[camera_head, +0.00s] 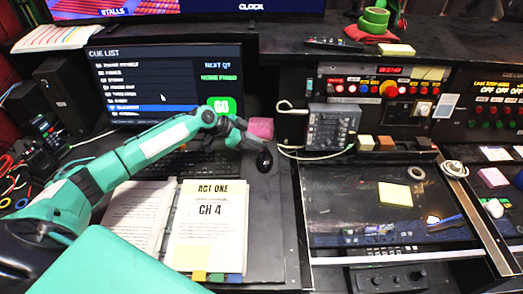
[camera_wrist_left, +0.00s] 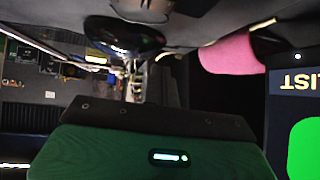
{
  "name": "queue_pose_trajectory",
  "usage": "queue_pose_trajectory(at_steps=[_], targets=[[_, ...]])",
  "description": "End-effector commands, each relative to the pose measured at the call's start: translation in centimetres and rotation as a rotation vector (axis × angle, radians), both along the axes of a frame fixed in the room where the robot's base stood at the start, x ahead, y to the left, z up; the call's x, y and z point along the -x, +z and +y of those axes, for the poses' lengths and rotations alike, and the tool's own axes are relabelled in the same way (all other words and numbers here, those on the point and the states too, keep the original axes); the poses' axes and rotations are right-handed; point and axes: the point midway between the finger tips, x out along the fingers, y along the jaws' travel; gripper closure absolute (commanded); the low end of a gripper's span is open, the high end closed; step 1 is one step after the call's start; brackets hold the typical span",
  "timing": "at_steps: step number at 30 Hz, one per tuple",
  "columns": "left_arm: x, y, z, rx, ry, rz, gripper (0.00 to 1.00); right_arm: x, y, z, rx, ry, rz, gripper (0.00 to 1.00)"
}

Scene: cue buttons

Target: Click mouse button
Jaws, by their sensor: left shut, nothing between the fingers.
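The black mouse (camera_head: 264,161) lies on the dark desk, right of the open binder, in the head view. A dark glossy rounded shape near the top of the left wrist view looks like the mouse (camera_wrist_left: 125,34). My left gripper (camera_head: 236,138) is shut and empty, just above and left of the mouse in the head view. Its dark front edge also shows in the left wrist view (camera_wrist_left: 150,116). I cannot tell whether it touches the mouse. My right gripper is not in view.
A pink roll-like object (camera_head: 261,127) stands close behind the gripper, beside the keyboard (camera_head: 180,163). An open binder (camera_head: 207,225) lies under my left arm. The cue list monitor (camera_head: 165,85) stands behind.

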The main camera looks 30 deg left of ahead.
Motion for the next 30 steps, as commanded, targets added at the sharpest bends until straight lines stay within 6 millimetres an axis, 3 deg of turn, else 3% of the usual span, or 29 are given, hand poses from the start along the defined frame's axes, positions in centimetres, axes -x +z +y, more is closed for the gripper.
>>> queue_pose_trajectory(at_steps=[30], targets=[[0.30,-0.93,-0.53,0.000,0.000,0.000,1.00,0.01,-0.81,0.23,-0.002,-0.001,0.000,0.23]])
